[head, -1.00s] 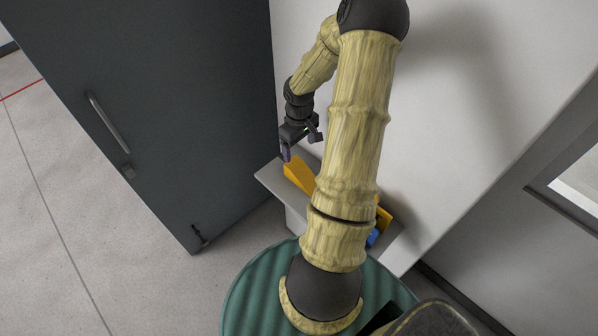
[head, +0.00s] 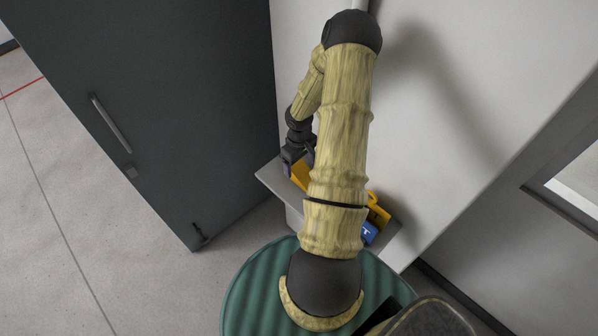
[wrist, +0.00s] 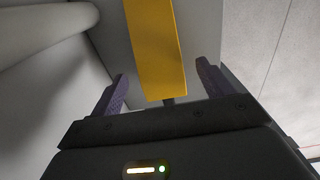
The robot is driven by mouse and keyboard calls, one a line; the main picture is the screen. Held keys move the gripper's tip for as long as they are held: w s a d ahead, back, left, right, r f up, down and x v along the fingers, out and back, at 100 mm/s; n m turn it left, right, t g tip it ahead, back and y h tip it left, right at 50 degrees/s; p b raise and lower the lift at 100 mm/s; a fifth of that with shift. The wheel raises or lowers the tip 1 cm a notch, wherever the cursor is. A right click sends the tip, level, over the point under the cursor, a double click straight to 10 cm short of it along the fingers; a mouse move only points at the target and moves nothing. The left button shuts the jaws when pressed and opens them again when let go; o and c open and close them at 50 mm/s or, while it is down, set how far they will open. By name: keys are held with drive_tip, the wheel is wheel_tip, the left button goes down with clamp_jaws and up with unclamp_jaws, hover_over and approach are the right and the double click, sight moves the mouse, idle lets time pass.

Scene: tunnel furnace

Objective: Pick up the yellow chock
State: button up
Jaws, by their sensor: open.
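The yellow chock (head: 300,176) lies on a narrow grey shelf (head: 271,179) against the wall, at the shelf's left part in the head view. My arm hides part of it. In the wrist view the chock (wrist: 156,48) runs up from between the fingers to the top edge. My gripper (wrist: 161,84) is open, one purple-padded finger to each side of the chock's near end, with gaps on both sides. In the head view my gripper (head: 299,166) is at the chock's left end. Contact cannot be made out.
A yellow object (head: 379,213) and a blue object (head: 369,233) are on the right part of the shelf, partly behind my arm. A tall dark cabinet (head: 160,100) stands left of the shelf. The white wall (head: 460,110) rises behind it. Open floor lies at the left.

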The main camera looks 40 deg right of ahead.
sight(299, 167)
drive_tip(key=shift+f+p, duration=0.9)
drive_tip(key=shift+f, duration=1.5)
drive_tip(key=c, duration=1.4)
